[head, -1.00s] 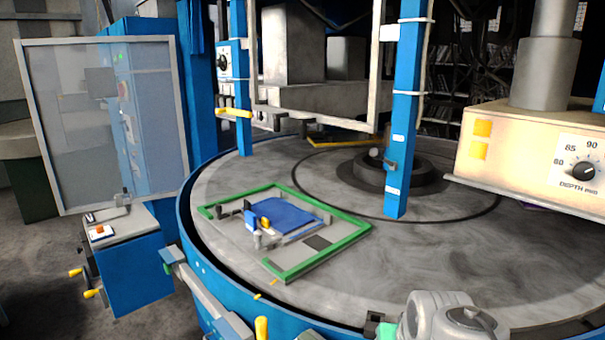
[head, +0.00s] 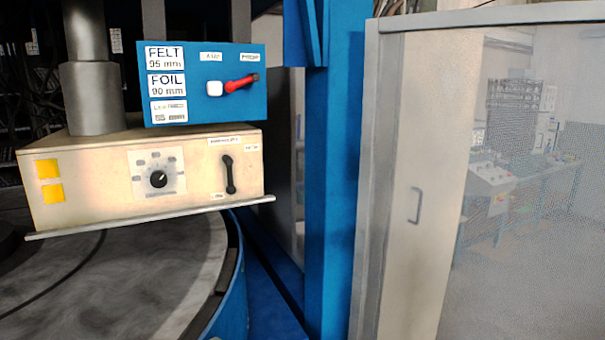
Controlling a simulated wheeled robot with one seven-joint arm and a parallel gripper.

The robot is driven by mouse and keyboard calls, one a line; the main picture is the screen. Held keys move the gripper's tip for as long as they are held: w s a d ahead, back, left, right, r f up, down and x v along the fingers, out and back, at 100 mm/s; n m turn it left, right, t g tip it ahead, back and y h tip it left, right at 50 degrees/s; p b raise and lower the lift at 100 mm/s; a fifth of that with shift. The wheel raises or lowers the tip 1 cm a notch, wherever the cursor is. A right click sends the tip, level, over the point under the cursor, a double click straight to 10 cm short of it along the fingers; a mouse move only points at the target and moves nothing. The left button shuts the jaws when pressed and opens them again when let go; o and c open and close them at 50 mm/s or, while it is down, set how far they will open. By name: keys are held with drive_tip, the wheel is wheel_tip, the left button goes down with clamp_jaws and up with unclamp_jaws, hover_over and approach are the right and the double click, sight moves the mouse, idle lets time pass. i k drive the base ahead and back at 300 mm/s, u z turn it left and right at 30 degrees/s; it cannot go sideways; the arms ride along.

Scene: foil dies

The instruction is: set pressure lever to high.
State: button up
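A short black lever (head: 229,174) is on the front of the cream press head (head: 100,190), at its right end. It stands close to upright, with a round end at top and bottom. Small labels (head: 225,141) sit above it, one to its upper right (head: 253,147) and one at its lower left (head: 218,196); their print is too small to read surely. My gripper is not in view.
A black dial (head: 158,179) sits left of the black lever. The grey round table (head: 130,270) lies below the head. A blue post (head: 330,170) and a grey-framed mesh door (head: 415,206) with a handle stand to the right.

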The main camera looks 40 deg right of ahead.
sight(231, 190)
drive_tip(key=z, duration=1.7)
drive_tip(key=i, duration=0.35)
drive_tip(key=u, duration=3.2)
